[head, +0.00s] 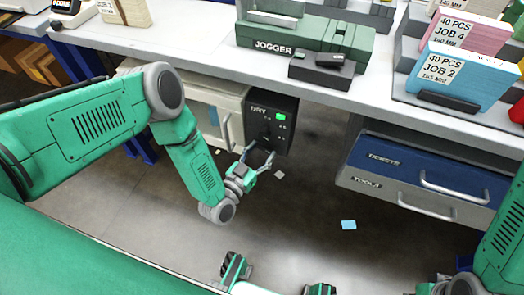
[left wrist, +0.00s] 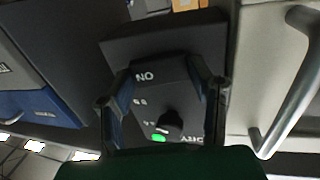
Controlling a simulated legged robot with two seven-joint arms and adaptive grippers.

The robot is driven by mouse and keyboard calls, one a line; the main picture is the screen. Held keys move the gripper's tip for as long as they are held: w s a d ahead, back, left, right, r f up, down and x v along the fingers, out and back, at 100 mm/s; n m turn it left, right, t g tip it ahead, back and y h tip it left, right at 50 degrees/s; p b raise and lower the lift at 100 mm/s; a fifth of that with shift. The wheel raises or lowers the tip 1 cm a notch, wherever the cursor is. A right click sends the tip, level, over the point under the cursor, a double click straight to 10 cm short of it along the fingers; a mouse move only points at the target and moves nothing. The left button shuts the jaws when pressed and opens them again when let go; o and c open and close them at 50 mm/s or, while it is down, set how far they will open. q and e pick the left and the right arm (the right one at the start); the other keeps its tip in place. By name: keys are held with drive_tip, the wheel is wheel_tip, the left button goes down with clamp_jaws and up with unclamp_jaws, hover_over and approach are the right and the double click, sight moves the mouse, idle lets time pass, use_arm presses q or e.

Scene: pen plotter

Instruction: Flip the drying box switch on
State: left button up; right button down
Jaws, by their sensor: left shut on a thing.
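The drying box's black control unit (head: 270,125) hangs under the counter, with a lit green display (head: 281,117) and a dark knob. The left wrist view shows its front panel (left wrist: 160,95) upside down, with the ON marking and the dark knob (left wrist: 170,122). My left gripper (head: 262,157) is at the lower front of this unit. In the left wrist view its fingers (left wrist: 165,85) stand either side of the panel's middle. It is shut on the switch; the contact itself is not clear.
A pale cabinet (head: 205,100) with a handle stands left of the unit. At right are a blue TICKETS drawer (head: 420,165) and a grey TOOLS drawer (head: 395,190). A green JOGGER (head: 300,42) and card racks stand on the counter (head: 190,48). Paper scraps lie on the floor.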

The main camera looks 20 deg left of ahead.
use_arm(q)
drive_tip(key=o, duration=1.2)
drive_tip(key=shift+c, duration=0.2)
drive_tip(key=v, duration=1.2)
drive_tip(key=shift+f, duration=0.1)
